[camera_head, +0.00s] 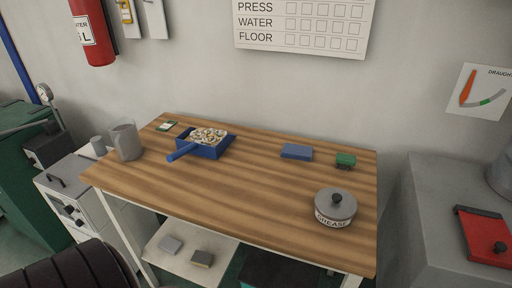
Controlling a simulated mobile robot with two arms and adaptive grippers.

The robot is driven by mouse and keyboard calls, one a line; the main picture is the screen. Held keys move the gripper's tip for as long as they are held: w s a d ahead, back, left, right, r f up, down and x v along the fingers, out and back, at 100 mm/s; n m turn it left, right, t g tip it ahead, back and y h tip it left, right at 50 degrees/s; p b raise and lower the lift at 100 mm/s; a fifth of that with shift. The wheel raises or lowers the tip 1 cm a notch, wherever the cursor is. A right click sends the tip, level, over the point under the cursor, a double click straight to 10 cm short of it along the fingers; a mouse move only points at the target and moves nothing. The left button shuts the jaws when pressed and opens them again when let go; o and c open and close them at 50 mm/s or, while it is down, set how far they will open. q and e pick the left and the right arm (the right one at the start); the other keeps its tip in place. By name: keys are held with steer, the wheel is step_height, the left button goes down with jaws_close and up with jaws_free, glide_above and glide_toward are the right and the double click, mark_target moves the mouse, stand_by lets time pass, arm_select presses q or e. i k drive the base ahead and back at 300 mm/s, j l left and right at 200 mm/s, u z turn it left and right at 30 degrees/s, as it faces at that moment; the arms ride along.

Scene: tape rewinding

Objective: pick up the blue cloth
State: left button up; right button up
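The blue cloth (296,152) is a small folded blue rectangle. It lies flat on the wooden table (240,187), towards the back and right of the middle. Bare wood surrounds it, and nothing covers it. Neither of my grippers shows in the head view.
A blue dustpan (213,151) full of pale bits lies to the left of the cloth. A small green block (346,160) sits to its right. A grease tin (335,207) stands near the front right, and a grey jug (126,142) at the left. The table's middle is clear.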

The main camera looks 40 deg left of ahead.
mark_target(298, 152)
steer(key=u, duration=0.9)
steer(key=z, duration=1.75)
steer(key=u, duration=1.75)
